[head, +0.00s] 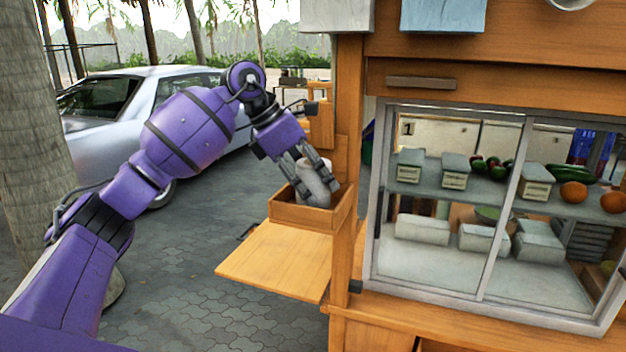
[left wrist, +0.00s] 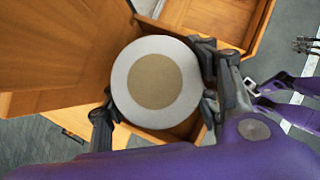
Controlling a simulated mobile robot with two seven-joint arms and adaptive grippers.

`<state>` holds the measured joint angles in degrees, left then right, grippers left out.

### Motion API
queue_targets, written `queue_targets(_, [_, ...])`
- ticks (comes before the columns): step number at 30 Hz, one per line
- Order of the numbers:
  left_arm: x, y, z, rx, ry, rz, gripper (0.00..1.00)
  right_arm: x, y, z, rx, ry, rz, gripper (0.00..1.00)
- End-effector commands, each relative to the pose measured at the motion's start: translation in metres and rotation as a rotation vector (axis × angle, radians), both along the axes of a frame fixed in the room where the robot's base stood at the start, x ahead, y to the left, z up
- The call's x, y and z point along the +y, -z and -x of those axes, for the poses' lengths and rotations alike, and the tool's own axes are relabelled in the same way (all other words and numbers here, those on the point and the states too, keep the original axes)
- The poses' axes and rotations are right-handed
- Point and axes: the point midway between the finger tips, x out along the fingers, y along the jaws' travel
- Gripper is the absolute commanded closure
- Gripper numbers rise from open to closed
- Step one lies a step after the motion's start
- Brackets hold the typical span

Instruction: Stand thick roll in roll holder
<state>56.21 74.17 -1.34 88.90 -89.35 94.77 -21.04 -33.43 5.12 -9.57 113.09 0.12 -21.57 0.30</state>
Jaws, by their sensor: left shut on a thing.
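The thick roll (head: 313,180) is white and stands nearly upright, slightly tilted, with its lower part inside the wooden roll holder (head: 300,213). The holder is an open box on the side of the wooden cart. My left gripper (head: 314,178) is shut on the roll from above. In the left wrist view the roll's round end (left wrist: 156,82) faces the camera, white with a brown core, between the fingers. The holder's walls (left wrist: 250,45) show around it. The roll's bottom is hidden, so I cannot tell whether it touches the holder's floor.
A wooden fold-out shelf (head: 275,262) juts out below the holder. The cart's glass case (head: 500,210) with boxes and vegetables stands to the right. A silver car (head: 120,110) and a tree trunk (head: 35,110) are at left. The paved ground before the shelf is free.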

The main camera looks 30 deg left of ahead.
Motion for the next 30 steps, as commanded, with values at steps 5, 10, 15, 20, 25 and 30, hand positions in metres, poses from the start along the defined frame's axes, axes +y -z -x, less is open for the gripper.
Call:
queue_targets(5, [0.000, 0.001, 0.000, 0.000, 0.000, 0.000, 0.74, 0.000, 0.001, 0.002, 0.004, 0.001, -0.001, 0.72])
queue_targets(10, [0.000, 0.007, 0.000, 0.001, 0.001, 0.000, 0.43, 0.001, 0.003, 0.003, 0.006, 0.002, -0.002, 0.72])
queue_targets(15, [0.000, 0.005, 0.000, 0.001, 0.001, 0.001, 0.36, 0.003, 0.002, 0.002, 0.002, 0.009, -0.008, 0.72])
queue_targets(20, [0.000, 0.005, 0.000, 0.001, 0.001, 0.001, 0.36, 0.004, 0.002, 0.001, 0.001, 0.011, -0.010, 0.72])
queue_targets(25, [0.002, -0.006, 0.001, -0.002, -0.002, -0.001, 0.36, 0.004, 0.000, 0.000, -0.001, 0.010, -0.009, 0.72])
queue_targets(30, [0.014, -0.031, 0.014, -0.002, -0.004, -0.003, 0.36, 0.003, 0.005, 0.004, 0.008, 0.007, -0.006, 0.72])
